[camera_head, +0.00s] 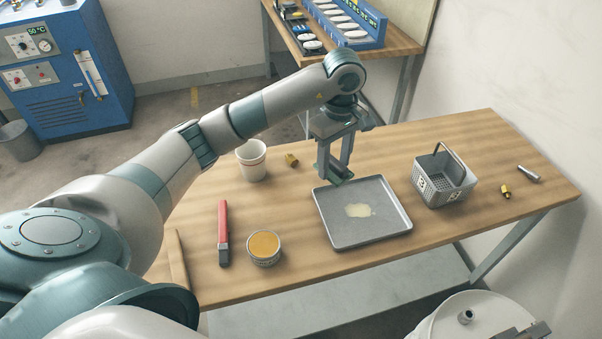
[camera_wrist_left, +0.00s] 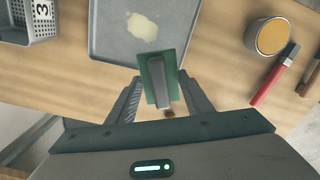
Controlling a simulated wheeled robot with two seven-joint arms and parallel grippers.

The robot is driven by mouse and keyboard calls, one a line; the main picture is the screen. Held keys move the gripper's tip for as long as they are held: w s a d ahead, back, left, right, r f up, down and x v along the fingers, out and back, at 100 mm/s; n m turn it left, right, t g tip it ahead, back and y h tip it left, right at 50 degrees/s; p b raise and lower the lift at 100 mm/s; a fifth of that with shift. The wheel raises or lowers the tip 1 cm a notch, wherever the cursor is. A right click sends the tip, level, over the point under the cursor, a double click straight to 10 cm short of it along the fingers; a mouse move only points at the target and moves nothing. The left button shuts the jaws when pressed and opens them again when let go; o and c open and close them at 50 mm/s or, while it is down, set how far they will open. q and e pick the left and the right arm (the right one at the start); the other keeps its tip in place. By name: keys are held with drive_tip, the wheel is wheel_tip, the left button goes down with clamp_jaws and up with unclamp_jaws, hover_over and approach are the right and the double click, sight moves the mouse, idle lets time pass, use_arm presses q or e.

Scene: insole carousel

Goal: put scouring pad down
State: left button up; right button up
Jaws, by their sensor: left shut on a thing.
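My left gripper (camera_head: 336,172) is shut on the green scouring pad (camera_head: 343,180) and holds it at the far edge of a grey metal tray (camera_head: 335,240). In the left wrist view the pad (camera_wrist_left: 151,92) is a thin green sheet with a grey strip along its middle, between my fingers. It overlaps the near rim of the tray (camera_wrist_left: 101,50) there. I cannot tell whether it touches the tray. A pale wet patch (camera_head: 358,210) lies on the tray floor. My right gripper is not in view.
A grey perforated basket (camera_head: 445,183) stands right of the tray. Brass fittings (camera_head: 291,160) and a metal cylinder (camera_head: 528,173) lie about. A white cup (camera_head: 251,162), a red-handled tool (camera_head: 223,232) and an orange-filled tin (camera_head: 264,247) are left of the tray.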

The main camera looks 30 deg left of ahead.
use_arm(q)
drive_tip(key=a+f+p, duration=0.1)
drive_tip(key=a, duration=0.2)
drive_tip(key=a+f+p, duration=0.1)
drive_tip(key=a+f, duration=0.1)
drive_tip(key=a, duration=0.1)
drive_tip(key=a+f+p, duration=0.1)
drive_tip(key=a+f, duration=0.1)
drive_tip(key=a, duration=0.1)
drive_tip(key=shift+s+p, duration=0.1)
drive_tip(key=shift+p, duration=0.2)
drive_tip(key=shift+a+f, duration=0.3)
drive_tip(key=shift+f, duration=0.05)
drive_tip(key=shift+f, duration=0.1)
drive_tip(key=shift+f+p, duration=0.2)
drive_tip(key=shift+p, duration=0.2)
wheel_tip(320, 180, down, 3)
drive_tip(key=shift+r+p, duration=0.1)
drive_tip(key=shift+p, duration=0.7)
drive_tip(key=shift+f, duration=0.25)
